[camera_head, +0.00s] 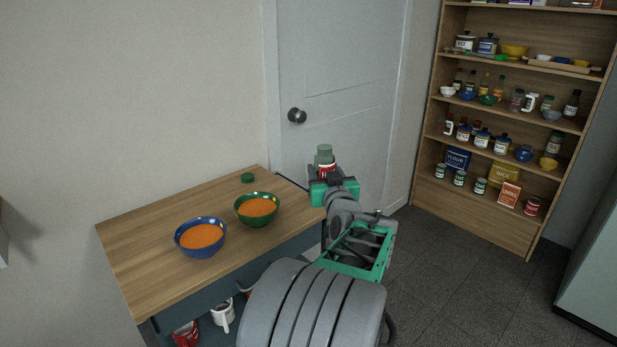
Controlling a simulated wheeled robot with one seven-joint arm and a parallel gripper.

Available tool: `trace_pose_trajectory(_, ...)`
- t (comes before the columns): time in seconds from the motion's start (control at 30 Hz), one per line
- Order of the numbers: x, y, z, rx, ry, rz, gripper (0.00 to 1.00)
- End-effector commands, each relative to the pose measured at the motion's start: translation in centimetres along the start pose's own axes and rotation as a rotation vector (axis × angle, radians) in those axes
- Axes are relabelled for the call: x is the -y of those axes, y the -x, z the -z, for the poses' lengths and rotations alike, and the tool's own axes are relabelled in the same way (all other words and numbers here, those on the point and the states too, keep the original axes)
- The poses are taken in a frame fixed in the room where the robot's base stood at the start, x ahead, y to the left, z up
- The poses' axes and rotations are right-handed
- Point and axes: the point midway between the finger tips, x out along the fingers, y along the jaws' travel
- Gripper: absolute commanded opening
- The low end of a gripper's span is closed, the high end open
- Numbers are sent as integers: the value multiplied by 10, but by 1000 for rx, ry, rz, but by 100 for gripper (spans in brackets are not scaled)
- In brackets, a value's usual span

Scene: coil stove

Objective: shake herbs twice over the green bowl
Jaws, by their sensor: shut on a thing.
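The green bowl (257,222) stands on the wooden table and holds orange soup. A blue bowl (187,246) with similar orange soup stands to its left and nearer. My gripper (327,178) is shut on a small herb jar (325,155) with a green-grey upper part and a red and white label. The jar looks upright. It is to the right of and beyond the green bowl, near the table's right end, not over the bowl. The fingertips are partly hidden by the gripper body.
A small green lid (248,178) lies near the table's (135,240) back edge. Mugs (223,315) sit on a shelf below. A white door (340,100) stands behind my gripper. A stocked wooden shelf unit (480,215) is at the right.

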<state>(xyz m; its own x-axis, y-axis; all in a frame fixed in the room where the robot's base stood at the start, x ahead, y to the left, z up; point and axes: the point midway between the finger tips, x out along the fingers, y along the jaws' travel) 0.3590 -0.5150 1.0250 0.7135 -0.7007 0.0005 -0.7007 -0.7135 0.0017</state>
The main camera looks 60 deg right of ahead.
Motion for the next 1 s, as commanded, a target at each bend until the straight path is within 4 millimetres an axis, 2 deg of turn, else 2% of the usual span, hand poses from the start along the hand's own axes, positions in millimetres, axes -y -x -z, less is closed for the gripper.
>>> trace_pose_trajectory(0.07,-5,9,5,-3,3,-2,0)
trace_pose_trajectory(0.17,2,12,2,-4,35,17,0)
trace_pose_trajectory(0.27,22,7,-11,-6,69,55,0)
trace_pose_trajectory(0.4,62,-6,-30,-16,119,128,0)
trace_pose_trajectory(0.5,87,-14,-34,-24,148,172,0)
trace_pose_trajectory(0.7,120,-30,-39,-39,203,215,0)
trace_pose_trajectory(0.8,129,-41,-37,-45,241,208,0)
trace_pose_trajectory(0.87,128,-47,-32,-48,265,191,0)
trace_pose_trajectory(1.0,107,-54,-15,-45,309,125,0)
